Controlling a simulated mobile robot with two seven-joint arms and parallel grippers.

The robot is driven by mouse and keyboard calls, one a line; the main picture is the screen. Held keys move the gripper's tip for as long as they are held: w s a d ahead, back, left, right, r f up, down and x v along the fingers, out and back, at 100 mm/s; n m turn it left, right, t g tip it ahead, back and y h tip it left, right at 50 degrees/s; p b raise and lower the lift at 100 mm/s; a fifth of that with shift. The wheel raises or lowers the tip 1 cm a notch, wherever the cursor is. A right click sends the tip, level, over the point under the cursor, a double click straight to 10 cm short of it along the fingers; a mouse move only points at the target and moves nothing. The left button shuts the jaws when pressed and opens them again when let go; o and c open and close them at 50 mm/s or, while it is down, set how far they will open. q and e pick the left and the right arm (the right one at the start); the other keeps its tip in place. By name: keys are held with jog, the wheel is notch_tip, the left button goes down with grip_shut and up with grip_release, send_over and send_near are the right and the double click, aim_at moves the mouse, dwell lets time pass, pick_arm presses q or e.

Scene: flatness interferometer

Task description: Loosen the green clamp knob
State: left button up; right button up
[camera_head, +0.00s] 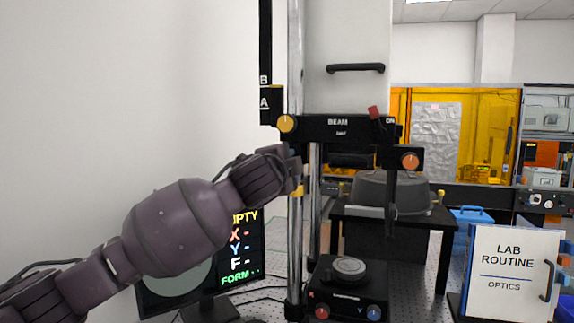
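My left arm comes in from the left, and my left gripper (293,165) is at the bright vertical column (295,60) of the interferometer, just below the black beam head (335,129). The wrist hides the gripper's fingers, so I cannot tell whether they are open or shut, or touching anything. No green knob shows; the gripper and wrist cover part of the column. A small yellow part (298,191) shows just under the gripper. My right gripper is not in view.
A yellow knob (286,124), a red lever (374,112) and an orange knob (410,160) are on the head. Below is a stage with a round disc (348,267), red knob (322,312) and blue knob (373,313). A monitor (238,262) and a "LAB ROUTINE" board (510,280) flank it.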

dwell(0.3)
pick_arm(q)
jog(key=o, duration=0.9)
jog(key=shift+s, duration=0.15)
jog(key=b+v, duration=0.2)
jog(key=v, duration=0.8)
jog(key=shift+s+a+r+b, duration=0.1)
jog(key=shift+s+a+b, duration=0.05)
jog(key=shift+s+b, duration=0.2)
jog(key=shift+w, duration=0.1)
